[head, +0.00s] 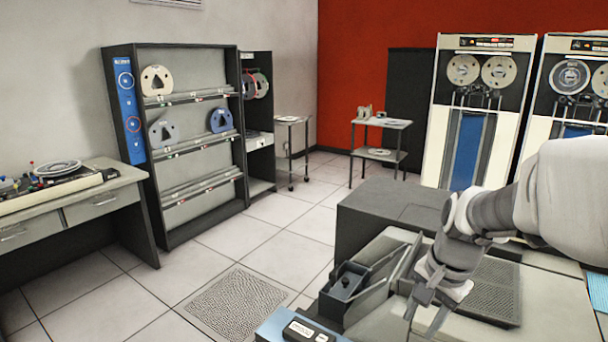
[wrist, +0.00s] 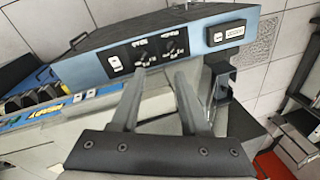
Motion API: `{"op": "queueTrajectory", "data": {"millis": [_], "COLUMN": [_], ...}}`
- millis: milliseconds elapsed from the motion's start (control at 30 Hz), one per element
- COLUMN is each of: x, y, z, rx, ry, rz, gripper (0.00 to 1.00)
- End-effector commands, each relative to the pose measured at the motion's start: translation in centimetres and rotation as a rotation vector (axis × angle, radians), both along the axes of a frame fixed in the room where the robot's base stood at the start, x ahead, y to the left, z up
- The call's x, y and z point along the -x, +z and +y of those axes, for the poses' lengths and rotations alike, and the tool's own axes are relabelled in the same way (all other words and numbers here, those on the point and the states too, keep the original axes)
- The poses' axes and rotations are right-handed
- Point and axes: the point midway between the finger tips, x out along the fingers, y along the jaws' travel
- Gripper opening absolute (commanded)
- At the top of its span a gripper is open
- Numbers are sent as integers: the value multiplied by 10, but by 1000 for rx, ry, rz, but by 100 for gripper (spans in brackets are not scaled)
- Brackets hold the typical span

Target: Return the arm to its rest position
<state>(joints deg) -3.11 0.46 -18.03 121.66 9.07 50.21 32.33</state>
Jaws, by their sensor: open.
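My gripper (head: 422,308) hangs at the lower right of the head view, over the grey card machine (head: 385,322). The wrist view shows its two fingers (wrist: 160,80) apart, with nothing between them. Beyond the fingertips is the machine's blue panel (wrist: 195,42), with white-labelled buttons and dark switch areas. I cannot tell whether the fingertips touch anything. My arm reaches in from the right edge of the head view, bent down towards the machine.
A dark box-like tray (head: 346,288) stands up on the machine's left part. A grey cabinet block (head: 385,215) is behind it. Tape drives (head: 480,110) stand at the back right. A tape rack (head: 190,60) and a desk (head: 105,205) are at left. The tiled floor between is free.

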Motion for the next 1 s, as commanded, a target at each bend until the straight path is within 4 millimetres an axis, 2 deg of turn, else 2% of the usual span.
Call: {"op": "queueTrajectory", "data": {"millis": [33,100,400,600,700,1000], "x": [10,23,85,122,134,143], "y": [15,29,73,86,88,88], "z": [8,18,52,65,68,70], "rx": [6,20,153,279,327,373], "ry": [62,153,529,735,802,858], "rz": [-34,-72,-229,-305,-325,-338], "gripper": [45,45,45,45,45,45]}}
